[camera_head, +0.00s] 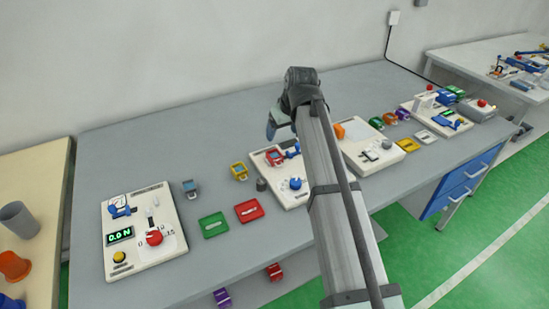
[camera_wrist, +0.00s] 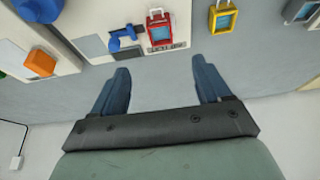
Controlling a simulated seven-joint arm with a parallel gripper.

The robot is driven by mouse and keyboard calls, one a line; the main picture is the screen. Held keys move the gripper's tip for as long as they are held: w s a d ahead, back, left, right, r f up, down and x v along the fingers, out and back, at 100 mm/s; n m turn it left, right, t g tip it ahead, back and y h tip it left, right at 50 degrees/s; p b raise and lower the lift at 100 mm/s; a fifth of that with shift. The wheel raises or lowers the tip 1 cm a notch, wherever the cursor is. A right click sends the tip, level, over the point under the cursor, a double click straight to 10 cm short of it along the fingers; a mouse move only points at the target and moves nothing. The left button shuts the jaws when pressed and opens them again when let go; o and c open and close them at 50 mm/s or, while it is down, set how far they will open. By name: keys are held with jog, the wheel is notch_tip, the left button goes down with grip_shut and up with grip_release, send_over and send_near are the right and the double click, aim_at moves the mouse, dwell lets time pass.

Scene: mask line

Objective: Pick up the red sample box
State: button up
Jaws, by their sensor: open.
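A red sample box (camera_head: 274,157) with a light-blue face and a handle sits at the upper left of the middle white board (camera_head: 285,190). In the wrist view the red box (camera_wrist: 160,30) is near the top, beyond the fingertips and roughly in line with the gap between them. My gripper (camera_wrist: 164,72) has its two blue fingers apart with nothing between them. In the head view my gripper (camera_head: 272,127) is behind and above the board, partly hidden by my arm. The gripper is apart from the box.
A yellow box (camera_head: 239,171) and a grey-blue box (camera_head: 190,188) stand to the left. Red (camera_head: 249,210) and green (camera_head: 213,225) trays lie in front. A blue fixture (camera_wrist: 122,38) is beside the red box. An orange block (camera_wrist: 40,64) is on another board. Bare grey tabletop lies behind.

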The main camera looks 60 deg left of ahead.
aim_at(274, 154)
jog(key=x, duration=1.3)
jog(key=shift+s+d, duration=0.1)
jog(key=shift+c, duration=0.2)
jog(key=shift+r, duration=0.1)
jog(key=c, duration=1.2)
